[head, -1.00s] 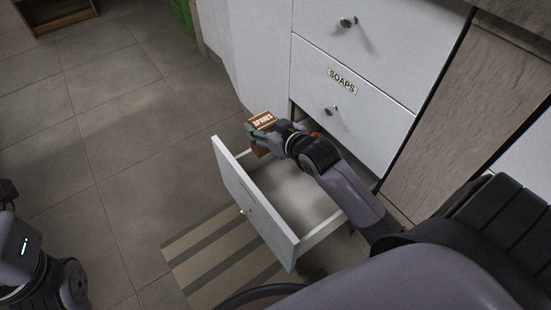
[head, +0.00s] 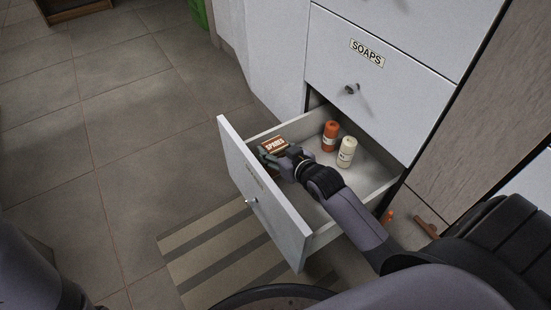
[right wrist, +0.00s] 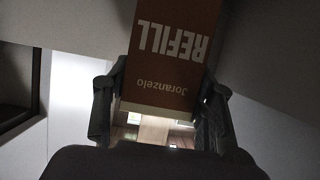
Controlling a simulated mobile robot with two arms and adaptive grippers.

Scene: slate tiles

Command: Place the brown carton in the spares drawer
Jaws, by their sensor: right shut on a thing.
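In the right wrist view the carton (right wrist: 172,60) shows REFILL upside down between the two fingers (right wrist: 160,112). The drawer's own label is too oblique to read. My left gripper is out of view; only part of that arm shows at the lower left.
An orange bottle (head: 330,136) and a cream bottle (head: 347,152) stand at the drawer's back. The closed SOAPS drawer (head: 375,85) is above. A striped mat (head: 205,262) lies on the tiles. A brown object (head: 426,228) lies right of the drawer.

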